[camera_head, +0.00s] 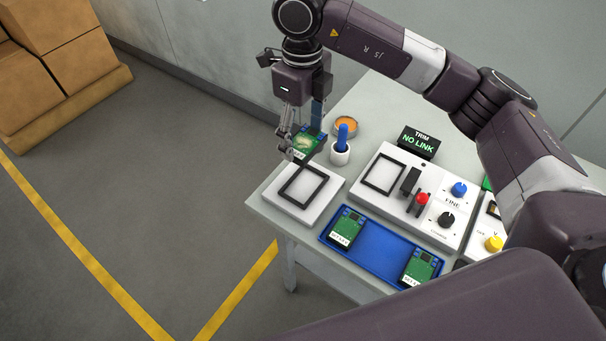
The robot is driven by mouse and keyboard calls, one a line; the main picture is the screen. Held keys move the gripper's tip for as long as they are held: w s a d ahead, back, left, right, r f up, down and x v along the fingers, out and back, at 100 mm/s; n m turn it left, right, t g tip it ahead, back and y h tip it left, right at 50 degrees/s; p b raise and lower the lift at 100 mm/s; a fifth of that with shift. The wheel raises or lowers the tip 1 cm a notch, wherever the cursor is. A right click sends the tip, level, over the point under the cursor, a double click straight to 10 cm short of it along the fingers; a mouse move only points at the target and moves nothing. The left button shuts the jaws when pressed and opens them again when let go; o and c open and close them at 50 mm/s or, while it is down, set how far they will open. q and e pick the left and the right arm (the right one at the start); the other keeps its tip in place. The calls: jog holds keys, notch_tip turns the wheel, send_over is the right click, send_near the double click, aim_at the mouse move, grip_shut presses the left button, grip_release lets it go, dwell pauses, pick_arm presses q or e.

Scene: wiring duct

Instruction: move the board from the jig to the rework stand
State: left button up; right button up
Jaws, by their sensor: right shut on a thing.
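A green board (308,144) with a pale label is held by my right gripper (289,142), which is shut on it at the left end of the bench. The board is tilted and appears raised above the far edge of a white block with a black square frame (303,188), which looks like the rework stand. The frame is empty. Another empty black frame (384,174) lies on the white control panel with the TRIM "NO LINK" display; it looks like the jig. My left gripper is not in view.
A blue tray (380,250) at the front holds two more green boards (346,229) (420,267). A white cup (340,153) with a blue-handled tool and an orange-filled dish (346,126) stand behind. The panel carries knobs and a red button (421,198). Cardboard boxes (75,60) are far left.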

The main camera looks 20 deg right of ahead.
jog(key=p, duration=0.2)
send_over(303, 185)
notch_tip(303, 185, down, 10)
jog(key=shift+r, duration=0.1)
notch_tip(303, 185, down, 4)
jog(key=shift+s+r+p, duration=0.1)
jog(key=shift+r+p, duration=0.15)
jog(key=shift+p, duration=0.4)
jog(key=shift+f, duration=0.5)
jog(key=o, duration=0.7)
jog(key=shift+f, duration=0.15)
jog(key=o, duration=0.5)
